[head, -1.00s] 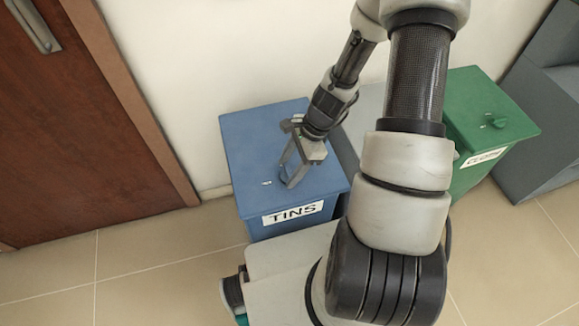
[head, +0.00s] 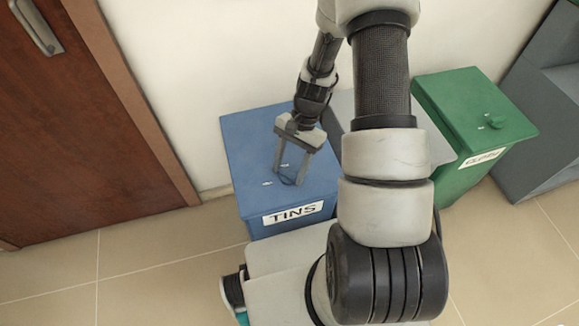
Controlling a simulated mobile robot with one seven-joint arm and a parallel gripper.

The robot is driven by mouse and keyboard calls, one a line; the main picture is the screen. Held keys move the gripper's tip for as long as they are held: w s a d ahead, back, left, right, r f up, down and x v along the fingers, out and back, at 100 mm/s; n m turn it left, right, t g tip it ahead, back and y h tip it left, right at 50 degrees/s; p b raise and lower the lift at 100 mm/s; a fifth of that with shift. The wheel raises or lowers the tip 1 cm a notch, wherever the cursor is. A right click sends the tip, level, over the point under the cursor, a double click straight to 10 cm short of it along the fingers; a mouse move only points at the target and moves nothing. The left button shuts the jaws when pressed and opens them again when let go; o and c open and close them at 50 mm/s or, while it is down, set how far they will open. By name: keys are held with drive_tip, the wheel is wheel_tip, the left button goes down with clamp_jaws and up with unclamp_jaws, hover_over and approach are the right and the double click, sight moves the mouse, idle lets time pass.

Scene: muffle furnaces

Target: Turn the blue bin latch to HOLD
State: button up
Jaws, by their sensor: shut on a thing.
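The blue bin (head: 245,150) stands against the wall left of centre, with a white label reading TINS on its front. Its blue latch (head: 288,179) is a small knob on top of the lid, mostly hidden between my fingers. Small white marks lie on the lid beside it, one to the left and one just behind; I cannot read them. My gripper (head: 289,178) points down at the lid, with one finger on each side of the latch, shut on it. I cannot tell which mark the latch points to.
A green bin (head: 460,100) with its own green latch (head: 490,120) stands to the right. A grey bin (head: 428,150) between them is mostly behind my arm. A brown door (head: 100,120) is at the left and a dark grey cabinet (head: 540,130) at the far right.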

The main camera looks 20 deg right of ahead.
drive_tip(key=n+h, duration=0.1)
drive_tip(key=n, duration=0.1)
drive_tip(key=n+g, duration=0.1)
drive_tip(key=n, duration=0.2)
drive_tip(key=shift+n+h, duration=0.3)
drive_tip(key=shift+h, duration=0.1)
drive_tip(key=shift+n+g+h, duration=0.3)
drive_tip(key=shift+n+h, duration=0.6)
drive_tip(key=shift+n, duration=1.4)
drive_tip(key=o, duration=1)
drive_tip(key=shift+o, duration=0.2)
drive_tip(key=p+v, duration=0.2)
drive_tip(key=v, duration=1.5)
drive_tip(key=shift+w+r, duration=0.2)
drive_tip(key=shift+a, duration=0.1)
